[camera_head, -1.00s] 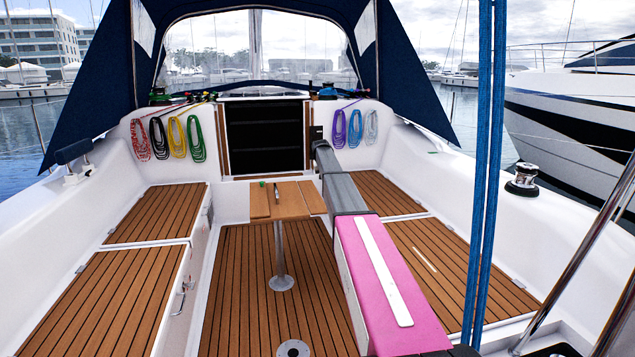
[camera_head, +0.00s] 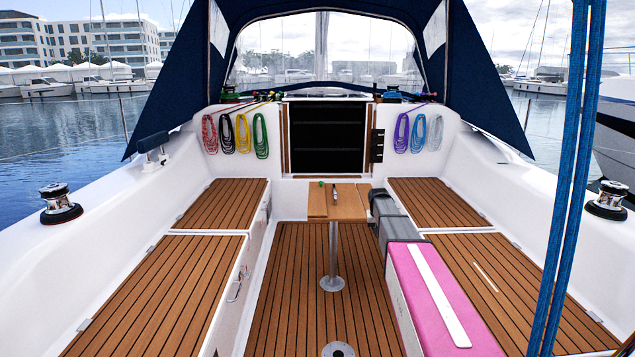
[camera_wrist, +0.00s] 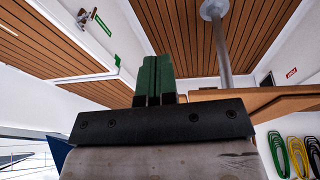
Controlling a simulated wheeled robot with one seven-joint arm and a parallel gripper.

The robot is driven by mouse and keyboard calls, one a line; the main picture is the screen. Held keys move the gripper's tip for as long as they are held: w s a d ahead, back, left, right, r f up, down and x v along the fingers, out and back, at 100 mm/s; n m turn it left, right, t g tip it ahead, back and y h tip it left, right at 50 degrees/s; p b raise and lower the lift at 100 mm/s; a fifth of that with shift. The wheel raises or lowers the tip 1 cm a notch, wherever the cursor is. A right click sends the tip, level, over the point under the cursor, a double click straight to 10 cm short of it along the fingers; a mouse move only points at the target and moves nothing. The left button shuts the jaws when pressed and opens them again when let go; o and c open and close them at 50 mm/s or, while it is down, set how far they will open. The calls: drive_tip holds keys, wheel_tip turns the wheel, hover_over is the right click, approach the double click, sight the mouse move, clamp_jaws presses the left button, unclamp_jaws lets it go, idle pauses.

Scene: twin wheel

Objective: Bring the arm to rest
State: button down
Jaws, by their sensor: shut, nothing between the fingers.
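My gripper (camera_wrist: 155,78) shows in the wrist view as two green fingers side by side, closed together with nothing between them. The dark mount and pale wrist body fill the lower middle of that view. In the head view my arm shows as a pink link (camera_head: 410,290) with a white strip, coming from the lower right, and a grey link (camera_head: 398,228) beyond it. The grey link is bent low beside the small wooden table (camera_head: 348,205). My gripper cannot be made out in the head view.
The table stands on a metal post (camera_head: 333,262); its top also shows right of the fingers in the wrist view (camera_wrist: 255,98). Slatted benches (camera_head: 222,203) line both sides. Blue ropes (camera_head: 570,180) hang at right. Slatted floor left of the post is clear.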

drive_tip(key=s+a+f+g, duration=0.1)
drive_tip(key=s+a+f, duration=0.1)
drive_tip(key=s, duration=1)
drive_tip(key=s+a+f+y, duration=0.1)
drive_tip(key=s+a+f, duration=0.2)
drive_tip(key=s, duration=1)
drive_tip(key=s+a+f+n+g, duration=0.1)
drive_tip(key=s+a+f, duration=0.2)
drive_tip(key=s, duration=0.9)
drive_tip(key=shift+s+a+f+g, duration=0.2)
drive_tip(key=shift+s+f+g, duration=0.15)
drive_tip(key=shift+f, duration=0.15)
